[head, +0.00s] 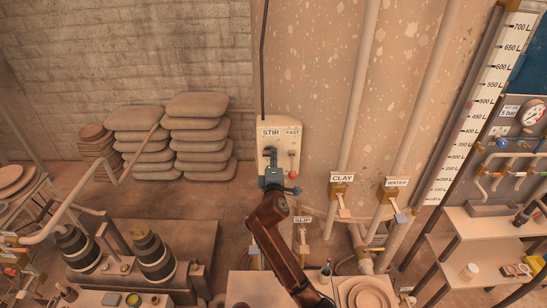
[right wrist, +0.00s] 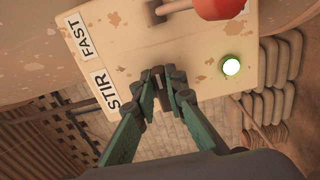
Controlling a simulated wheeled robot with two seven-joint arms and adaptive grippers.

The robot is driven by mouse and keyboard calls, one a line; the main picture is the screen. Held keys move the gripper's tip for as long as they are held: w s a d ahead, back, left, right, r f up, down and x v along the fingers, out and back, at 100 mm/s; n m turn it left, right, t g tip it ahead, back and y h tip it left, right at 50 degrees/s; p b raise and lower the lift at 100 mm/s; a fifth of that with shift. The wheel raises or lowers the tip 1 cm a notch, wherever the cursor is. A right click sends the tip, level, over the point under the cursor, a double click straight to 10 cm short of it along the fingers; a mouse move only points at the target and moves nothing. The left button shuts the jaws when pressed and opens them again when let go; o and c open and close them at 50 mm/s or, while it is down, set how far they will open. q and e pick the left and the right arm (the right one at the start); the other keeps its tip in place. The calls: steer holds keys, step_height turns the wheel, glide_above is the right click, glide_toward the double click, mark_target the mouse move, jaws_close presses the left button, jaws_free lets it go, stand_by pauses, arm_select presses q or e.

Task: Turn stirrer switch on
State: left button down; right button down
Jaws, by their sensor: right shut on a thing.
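My right gripper (head: 270,153) is at the STIR side of the box, below the STIR label. In the right wrist view, my right gripper (right wrist: 166,78) has its fingertips closed together beside the STIR label (right wrist: 104,91), shut on the stirrer switch, which the fingertips mostly hide. A round green lamp (right wrist: 231,67) on the box glows brightly. My left gripper is not in view.
The FAST lever with a red knob (right wrist: 220,7) is close beside my right gripper. CLAY (head: 342,178) and WATER (head: 396,183) valves stand to the right on pipes. Stacked sacks (head: 200,130) lie at the left. A shelf (head: 490,222) stands at the right.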

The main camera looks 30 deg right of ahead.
steer(key=c, duration=2)
jaws_free()
steer(key=shift+o, duration=0.2)
steer(key=v, duration=1.2)
